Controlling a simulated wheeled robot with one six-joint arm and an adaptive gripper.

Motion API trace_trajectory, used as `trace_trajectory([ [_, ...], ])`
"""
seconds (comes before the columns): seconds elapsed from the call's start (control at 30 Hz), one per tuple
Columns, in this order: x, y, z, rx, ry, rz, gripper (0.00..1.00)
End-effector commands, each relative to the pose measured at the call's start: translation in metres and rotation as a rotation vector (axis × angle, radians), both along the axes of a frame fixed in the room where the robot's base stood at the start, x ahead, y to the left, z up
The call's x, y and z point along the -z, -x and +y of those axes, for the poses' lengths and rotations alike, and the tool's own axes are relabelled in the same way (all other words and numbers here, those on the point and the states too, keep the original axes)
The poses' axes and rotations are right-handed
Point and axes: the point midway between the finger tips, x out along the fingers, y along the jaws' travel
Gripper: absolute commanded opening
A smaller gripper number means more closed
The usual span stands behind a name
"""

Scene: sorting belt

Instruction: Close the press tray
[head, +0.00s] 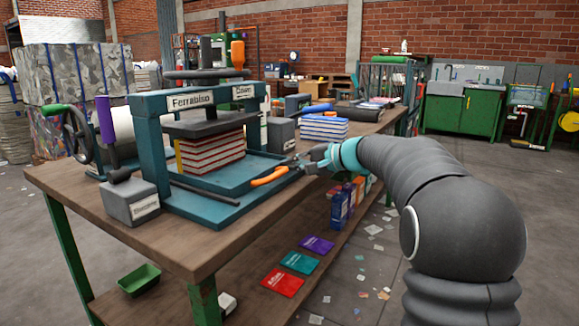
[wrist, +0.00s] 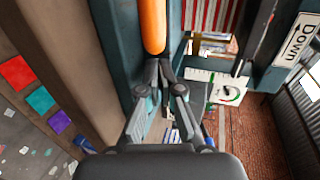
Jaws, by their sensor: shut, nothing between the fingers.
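The teal press (head: 143,125) labelled Ferrabiso stands on the wooden workbench. Its teal tray (head: 205,182) lies at the base and juts out in front of the frame, with a red-and-white striped stack (head: 212,153) on it under the dark pressing plate (head: 208,124). An orange handle (head: 270,177) is at the tray's front right edge; it also shows in the wrist view (wrist: 153,27). My gripper (head: 297,162) is shut and empty, at the handle's right end. In the wrist view its fingertips (wrist: 166,68) are just below the handle's end; I cannot tell whether they touch.
A grey block (head: 132,202) sits at the bench's front left corner, and a dark rod (head: 205,193) lies along the press base. Blue-and-white stacked books (head: 323,127) stand behind my gripper. Coloured packets (head: 299,262) lie on the lower shelf. The floor on the right is open.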

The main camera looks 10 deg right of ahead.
Motion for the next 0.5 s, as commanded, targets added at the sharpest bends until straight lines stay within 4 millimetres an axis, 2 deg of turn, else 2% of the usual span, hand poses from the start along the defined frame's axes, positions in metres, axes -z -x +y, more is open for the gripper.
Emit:
trace_trajectory([
  [0.27,0.002,-0.001,-0.001,0.003,-0.001,0.0,0.0],
  [0.5,0.001,0.013,-0.022,0.0,0.0,-0.004,0.0],
])
